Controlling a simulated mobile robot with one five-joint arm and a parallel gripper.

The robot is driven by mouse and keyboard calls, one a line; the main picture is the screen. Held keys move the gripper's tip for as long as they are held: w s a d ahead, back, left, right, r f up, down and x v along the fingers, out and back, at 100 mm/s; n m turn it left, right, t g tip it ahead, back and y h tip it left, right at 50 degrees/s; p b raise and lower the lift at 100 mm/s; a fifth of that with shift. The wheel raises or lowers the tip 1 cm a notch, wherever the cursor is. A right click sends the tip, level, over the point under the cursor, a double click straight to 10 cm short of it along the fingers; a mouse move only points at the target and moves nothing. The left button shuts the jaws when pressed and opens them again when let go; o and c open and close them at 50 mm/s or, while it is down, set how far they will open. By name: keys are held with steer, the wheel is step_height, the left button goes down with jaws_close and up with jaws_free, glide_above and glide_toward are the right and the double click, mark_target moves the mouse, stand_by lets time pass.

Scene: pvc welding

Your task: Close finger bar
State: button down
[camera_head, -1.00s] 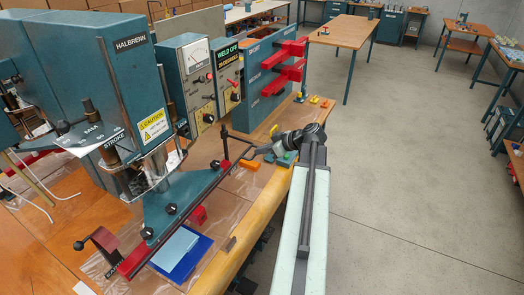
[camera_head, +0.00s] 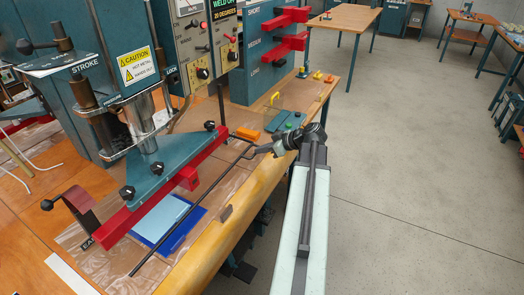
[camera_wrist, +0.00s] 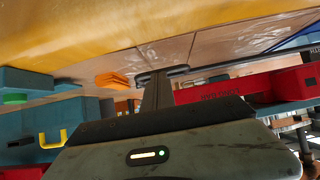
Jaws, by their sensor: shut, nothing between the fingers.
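The finger bar, a thin black bent rod (camera_head: 190,206), runs along the front of the blue and red press head (camera_head: 160,192). A gap shows between it and the red bar (camera_head: 120,221). Its long part passes over the right side of the blue tray (camera_head: 180,239), and its bent end is beside my gripper. My gripper (camera_head: 256,150) is shut and empty at that end; I cannot tell whether it touches the rod. In the wrist view my gripper (camera_wrist: 160,73) points at a dark rod end, with the red bar (camera_wrist: 235,88) to the right.
An orange block (camera_head: 247,133) and a green-buttoned box (camera_head: 286,122) are behind my gripper.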

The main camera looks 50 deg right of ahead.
steer(key=shift+r+p, duration=0.4)
steer(key=shift+p, duration=0.1)
steer(key=w+r+p+v, duration=0.1)
steer(key=p+v, duration=0.7)
steer(key=v, duration=0.4)
steer(key=shift+r+p, duration=0.4)
steer(key=shift+r, duration=0.15)
steer(key=shift+a, duration=0.15)
